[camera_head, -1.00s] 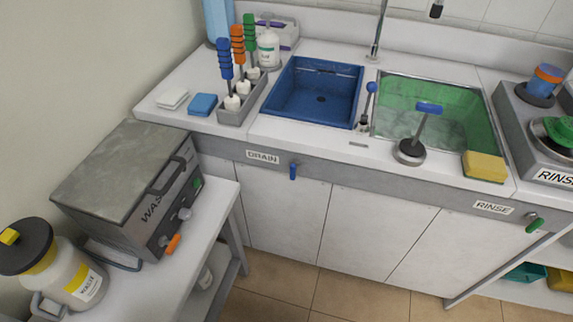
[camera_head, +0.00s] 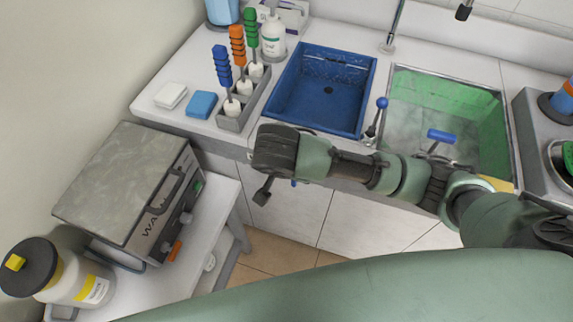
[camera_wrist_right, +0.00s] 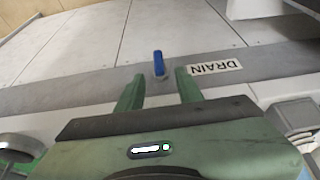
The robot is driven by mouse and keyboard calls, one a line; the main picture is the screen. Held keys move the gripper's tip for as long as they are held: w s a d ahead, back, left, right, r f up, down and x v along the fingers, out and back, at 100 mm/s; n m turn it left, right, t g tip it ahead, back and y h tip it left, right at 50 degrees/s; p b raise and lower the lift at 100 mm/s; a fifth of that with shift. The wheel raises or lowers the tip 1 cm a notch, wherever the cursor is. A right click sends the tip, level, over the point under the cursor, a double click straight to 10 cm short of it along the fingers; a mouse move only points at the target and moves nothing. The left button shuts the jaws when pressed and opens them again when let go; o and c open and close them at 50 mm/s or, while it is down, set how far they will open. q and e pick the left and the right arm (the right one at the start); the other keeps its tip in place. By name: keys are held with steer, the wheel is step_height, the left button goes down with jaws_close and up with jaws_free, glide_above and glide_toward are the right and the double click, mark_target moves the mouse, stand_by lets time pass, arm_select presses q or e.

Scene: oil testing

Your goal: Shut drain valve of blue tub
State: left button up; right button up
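The handle hangs down toward the floor; in the head view only a bit of the handle (camera_head: 293,183) shows below my arm. My right gripper (camera_wrist_right: 160,86) is open and empty, its two fingers apart on either side of the handle's line, just short of it. My left gripper is out of view.
A rack of brushes (camera_head: 238,112) stands left. A grey washer box (camera_head: 130,190) sits on a lower side table. White cabinet doors lie below the panel.

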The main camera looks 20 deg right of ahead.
steer(key=x, duration=0.7)
steer(key=shift+w+d+f, duration=0.1)
steer(key=shift+d+f, duration=0.1)
jaws_close()
